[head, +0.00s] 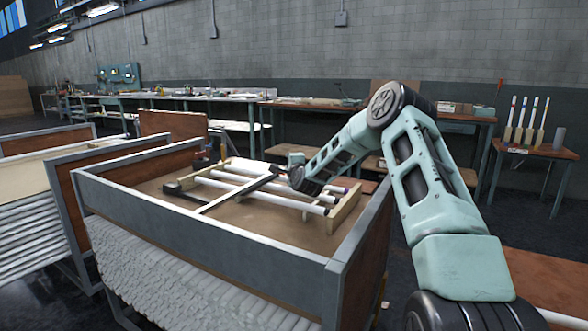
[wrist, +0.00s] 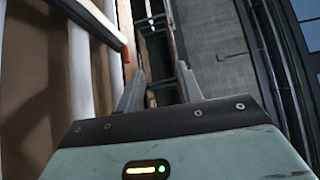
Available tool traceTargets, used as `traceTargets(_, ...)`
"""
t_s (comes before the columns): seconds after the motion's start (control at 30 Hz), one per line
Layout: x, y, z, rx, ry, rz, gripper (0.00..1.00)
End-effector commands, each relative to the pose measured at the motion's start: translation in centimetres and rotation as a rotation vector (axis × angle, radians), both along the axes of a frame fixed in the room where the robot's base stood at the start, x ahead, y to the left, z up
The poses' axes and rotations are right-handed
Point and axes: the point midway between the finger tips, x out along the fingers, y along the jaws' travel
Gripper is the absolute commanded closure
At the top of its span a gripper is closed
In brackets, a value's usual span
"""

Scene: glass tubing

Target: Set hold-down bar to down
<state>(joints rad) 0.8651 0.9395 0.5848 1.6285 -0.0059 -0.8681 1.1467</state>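A light wooden rack (head: 345,208) holds several white glass tubes (head: 245,190) side by side. A long thin bar, grey-white at its near end and dark at its far end, which looks like the hold-down bar (head: 226,199), runs slantwise across the tubes. I cannot tell whether it touches them. White tubes (wrist: 80,75) show left of the fingers.
The rack stands on a brown surface inside a grey-framed crate with raised walls (head: 210,232). Bundled white tubes (head: 190,280) are stored below. Another crate (head: 60,160) stands left. Workbenches line the back wall, and a small table (head: 535,150) is at right.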

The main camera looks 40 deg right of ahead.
Motion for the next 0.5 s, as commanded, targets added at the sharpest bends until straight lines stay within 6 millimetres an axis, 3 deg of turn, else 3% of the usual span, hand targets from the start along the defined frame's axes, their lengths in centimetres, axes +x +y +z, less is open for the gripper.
traceTargets(0.2,-3.3,1.6,0.2,0.0,0.0,-0.001,0.64)
traceTargets(0.5,-4.9,2.3,0.1,0.0,0.0,-0.002,0.64)
